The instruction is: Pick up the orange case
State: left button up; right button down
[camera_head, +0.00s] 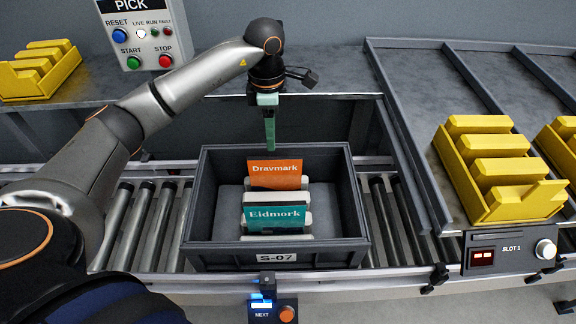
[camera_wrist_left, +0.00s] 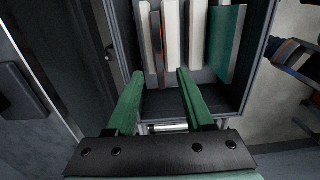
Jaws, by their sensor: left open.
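The orange case (camera_head: 274,174), marked "Dravmark", stands upright in the dark grey tote (camera_head: 203,215) marked S-07, towards its back. A teal case (camera_head: 272,213), marked "Eidmork", stands in front of it, and pale cases stand between and beside them. My left gripper (camera_head: 270,146) points down just above and behind the orange case in the head view, open and empty. In the left wrist view its two green fingers (camera_wrist_left: 160,74) are spread apart, with the thin orange edge (camera_wrist_left: 157,42) of the case appearing between them, beyond the tips. My right gripper is not in view.
The tote rests on a roller conveyor (camera_head: 132,225). Yellow racks (camera_head: 497,170) stand on the right shelf and another (camera_head: 40,72) at back left. A control box (camera_head: 146,30) stands behind. A NEXT button box (camera_head: 273,308) is at the front. The tote walls surround the cases.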

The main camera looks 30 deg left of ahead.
aim_at(275, 167)
pick_arm(q)
jog(key=f, duration=0.6)
jog(key=shift+w+f+p, duration=0.2)
jog(key=shift+f+p, duration=0.05)
jog(key=shift+p, duration=0.15)
jog(key=shift+d+f+p, duration=0.15)
jog(key=shift+f+p, duration=0.15)
jog(key=shift+f, duration=1.2)
jog(key=shift+d+f+p, duration=0.1)
jog(key=shift+f+p, duration=0.15)
jog(key=shift+f, duration=1.2)
grip_shut()
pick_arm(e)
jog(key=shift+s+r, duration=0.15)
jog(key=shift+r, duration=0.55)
